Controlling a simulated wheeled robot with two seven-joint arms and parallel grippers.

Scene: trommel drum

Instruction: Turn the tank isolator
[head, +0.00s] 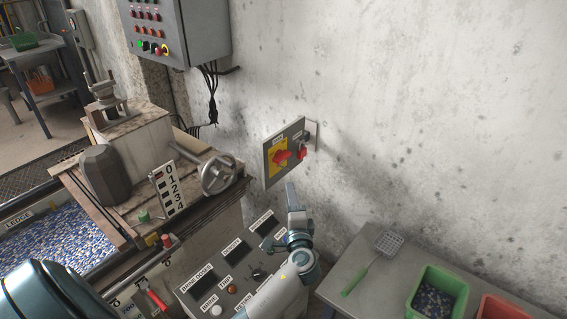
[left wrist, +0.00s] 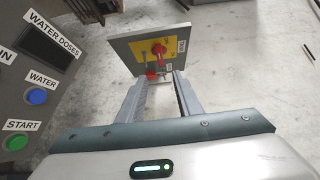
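A grey isolator panel (head: 271,179) is fixed to the concrete wall. It carries a red rotary handle (head: 281,157) on a yellow plate and a second red handle (head: 301,152) to its right. Their small labels are too small to read, so I cannot tell which is the tank's. In the left wrist view the panel (left wrist: 120,44) is ahead, with one red handle (left wrist: 158,50) on yellow and red also low near the fingertips (left wrist: 151,75). My left gripper (head: 291,187) is just below the panel, its fingers (left wrist: 162,80) apart and empty. My right gripper is not seen.
A control console (head: 212,262) with labelled buttons stands below and left of my gripper. A handwheel (head: 219,175) is left of the panel. A grey table (head: 358,270) with a green-handled scoop (head: 364,268) and a green bin (head: 438,292) is lower right. An electrical box (head: 180,32) hangs above.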

